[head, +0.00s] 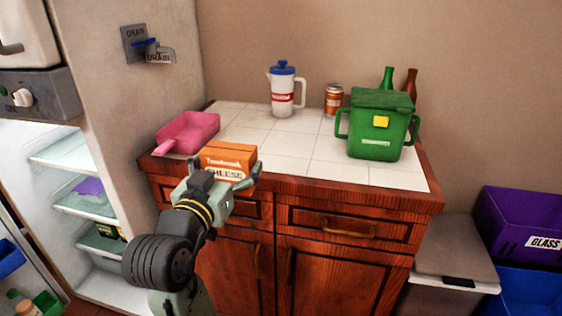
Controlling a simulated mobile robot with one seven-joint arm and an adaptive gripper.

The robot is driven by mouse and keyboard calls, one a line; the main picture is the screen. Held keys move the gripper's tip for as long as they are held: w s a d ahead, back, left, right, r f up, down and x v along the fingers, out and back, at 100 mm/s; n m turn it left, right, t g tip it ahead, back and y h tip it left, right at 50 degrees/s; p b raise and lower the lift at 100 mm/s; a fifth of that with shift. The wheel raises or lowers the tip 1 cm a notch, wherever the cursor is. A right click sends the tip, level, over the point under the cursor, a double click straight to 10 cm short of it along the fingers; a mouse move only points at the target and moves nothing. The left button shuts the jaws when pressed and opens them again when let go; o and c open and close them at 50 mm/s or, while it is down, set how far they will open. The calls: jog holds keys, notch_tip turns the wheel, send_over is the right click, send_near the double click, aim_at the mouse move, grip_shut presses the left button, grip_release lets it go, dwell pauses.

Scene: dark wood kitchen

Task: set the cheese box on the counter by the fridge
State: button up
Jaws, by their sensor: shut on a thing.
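The cheese box (229,157) is an orange carton with a white band lettered "CHEESE". My gripper (222,186) is shut on it, and the fingers hide its lower part. The box shows at the front left edge of the counter (263,137), which has a white tiled top and dark red wood. I cannot tell whether the box touches the counter or is held just above or in front of it. The fridge (75,170) stands open to the left of the counter, with lit shelves inside.
A pink tray (188,133) lies at the counter's left end. A white pitcher (283,95), a can (333,101), two bottles and a green lidded bin (378,125) stand at the back and right. The middle tiles are clear. A purple crate (520,222) is at far right.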

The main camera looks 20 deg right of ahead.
jog(key=w+d+p, duration=0.1)
jog(key=w+d, duration=0.2)
jog(key=d, duration=0.1)
jog(key=w+d+f+p, duration=0.1)
jog(key=w+d, duration=0.2)
jog(key=d, duration=0.1)
jog(key=w+d+p, duration=0.1)
jog(key=w+d, duration=0.2)
jog(key=d, duration=0.2)
jog(key=shift+w+f, duration=0.15)
jog(key=shift+f, duration=0.05)
jog(key=shift+f+p, duration=0.55)
jog(key=shift+f, duration=1.2)
jog(key=shift+f, duration=0.15)
jog(key=o, duration=1.2)
jog(key=shift+o, duration=0.2)
